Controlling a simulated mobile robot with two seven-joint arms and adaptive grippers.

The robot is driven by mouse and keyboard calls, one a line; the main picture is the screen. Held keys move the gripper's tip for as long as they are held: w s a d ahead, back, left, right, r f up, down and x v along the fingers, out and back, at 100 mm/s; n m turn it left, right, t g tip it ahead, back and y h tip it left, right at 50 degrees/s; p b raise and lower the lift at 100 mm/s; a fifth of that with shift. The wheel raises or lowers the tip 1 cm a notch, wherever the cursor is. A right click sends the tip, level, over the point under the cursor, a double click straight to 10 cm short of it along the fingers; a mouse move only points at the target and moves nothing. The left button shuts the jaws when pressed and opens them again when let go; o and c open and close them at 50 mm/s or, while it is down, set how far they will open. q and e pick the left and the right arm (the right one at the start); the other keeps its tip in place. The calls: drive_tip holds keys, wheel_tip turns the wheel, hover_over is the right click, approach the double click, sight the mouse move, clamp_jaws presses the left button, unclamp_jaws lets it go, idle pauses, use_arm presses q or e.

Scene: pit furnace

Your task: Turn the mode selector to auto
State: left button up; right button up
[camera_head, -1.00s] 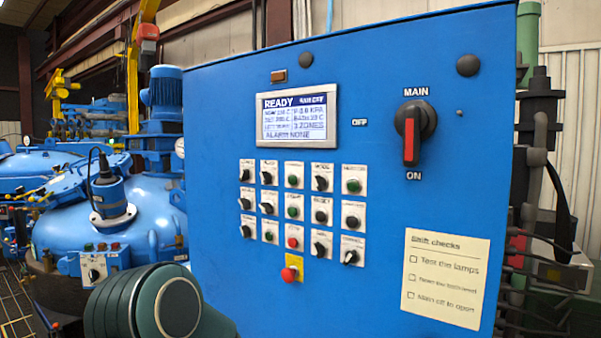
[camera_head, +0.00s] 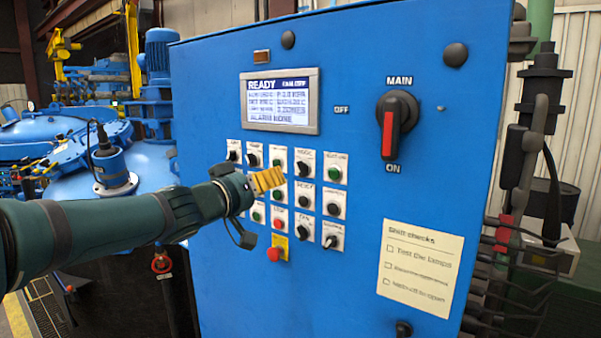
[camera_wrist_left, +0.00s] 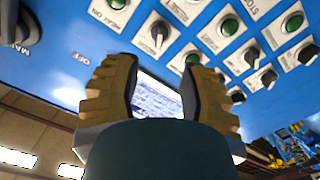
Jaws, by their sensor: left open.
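The mode selector (camera_head: 303,168) is a small black knob on a white plate in the top row of the blue panel, second from the right. Its label reads MODE; its position markings are too small to read. A black knob on a white plate, which looks like the same selector (camera_wrist_left: 158,34), shows upper middle in the left wrist view. My left gripper (camera_head: 268,180) is open and empty, in front of the panel left of the selector, and hides some controls there. Its two yellow ridged fingers (camera_wrist_left: 158,88) stand apart in the wrist view, with the screen between them. My right gripper is out of view.
The lit display (camera_head: 281,102) reads READY. The main switch (camera_head: 397,125) has a red handle pointing down. A red emergency button (camera_head: 274,254) sits on yellow below the rows. A checklist note (camera_head: 420,267) is at lower right. Blue furnace equipment stands left.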

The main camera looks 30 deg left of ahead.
sight(299, 172)
use_arm(q)
drive_tip(key=w, duration=0.4)
drive_tip(key=w+b, duration=0.1)
drive_tip(key=w, duration=0.2)
drive_tip(key=w+d, duration=0.1)
drive_tip(key=w, duration=0.3)
drive_tip(key=shift+w+b, duration=0.3)
drive_tip(key=shift+b, duration=0.1)
clamp_jaws()
